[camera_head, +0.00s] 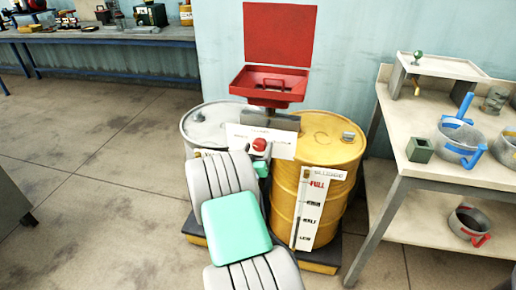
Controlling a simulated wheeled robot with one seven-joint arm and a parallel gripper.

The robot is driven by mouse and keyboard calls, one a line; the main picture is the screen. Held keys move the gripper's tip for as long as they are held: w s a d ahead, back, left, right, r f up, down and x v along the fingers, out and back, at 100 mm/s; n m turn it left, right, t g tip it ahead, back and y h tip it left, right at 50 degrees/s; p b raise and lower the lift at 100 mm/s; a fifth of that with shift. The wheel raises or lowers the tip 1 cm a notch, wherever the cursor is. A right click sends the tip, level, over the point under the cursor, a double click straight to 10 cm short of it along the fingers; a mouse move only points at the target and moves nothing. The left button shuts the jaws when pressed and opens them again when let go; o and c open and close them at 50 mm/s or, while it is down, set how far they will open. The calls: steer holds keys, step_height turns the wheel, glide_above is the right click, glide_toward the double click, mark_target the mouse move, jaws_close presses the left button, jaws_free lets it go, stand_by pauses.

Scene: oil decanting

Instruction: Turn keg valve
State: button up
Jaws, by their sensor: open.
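A yellow drum (328,148) stands at the centre right, with a white level gauge (308,212) on its front. A grey-white drum (205,125) stands to its left. A white panel (283,147) with a red knob (259,144) sits between them; I cannot tell if this knob is the keg valve. A small green-topped fitting (418,57) is on the raised shelf at right. My ribbed arm with a mint pad reaches up in front of the drums and hides their lower middle. My gripper's fingers are hidden behind it.
A red open-lidded box (268,88) stands above the drums. The right bench (434,168) holds a green block (420,149) and pots with blue handles (460,138); a red-handled pot (470,224) is below. A workbench (95,35) stands back left.

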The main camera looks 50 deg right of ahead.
steer(key=shift+d, duration=0.1)
steer(key=c, duration=1.4)
